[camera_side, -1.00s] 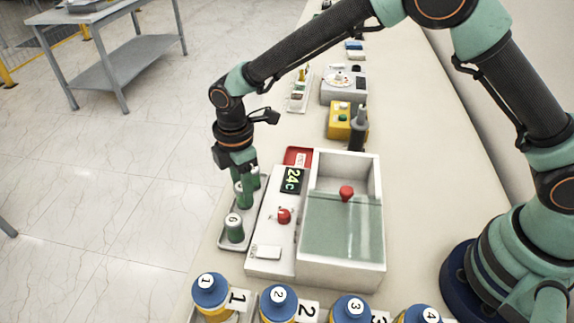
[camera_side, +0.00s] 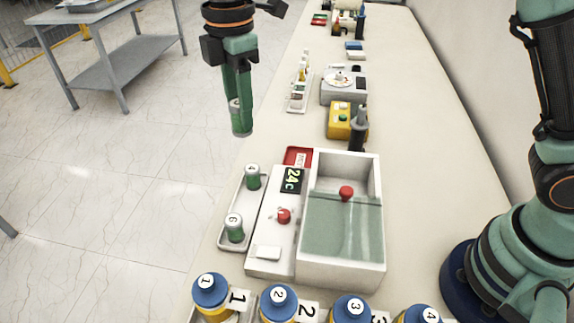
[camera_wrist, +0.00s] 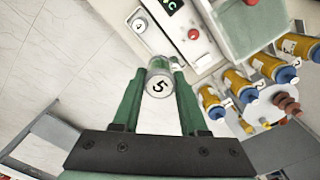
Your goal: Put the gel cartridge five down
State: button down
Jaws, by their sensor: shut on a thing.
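My gripper (camera_side: 240,118) is shut on the gel cartridge five (camera_wrist: 158,82), a small green and pale cylinder whose top shows a "5" in the wrist view. In the side view the cartridge (camera_side: 236,118) is held between the fingers, high above the tray and up and left of it. The tray (camera_side: 241,205) is pale and long. Cartridge 4 (camera_side: 253,177) stands upright at its far end and cartridge 6 (camera_side: 234,228) at its near end. A bare stretch of tray shows between them.
Right of the tray is a white water bath (camera_side: 341,275) with a red knob and a "24c" display (camera_side: 292,181). Several blue-capped bottles (camera_side: 278,299) line the front. A yellow device (camera_side: 343,122) and other equipment stand farther back.

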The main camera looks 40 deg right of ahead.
jog(key=s+d+r, duration=0.1)
jog(key=s+d, duration=0.4)
jog(key=d, duration=0.3)
jog(key=s+d, duration=0.5)
jog(key=d, duration=0.3)
jog(key=f, duration=1.9)
jog(key=shift+d+f, duration=0.25)
jog(key=shift+f, duration=0.1)
jog(key=shift+c, duration=2.2)
grip_release()
jog(key=shift+f, duration=0.15)
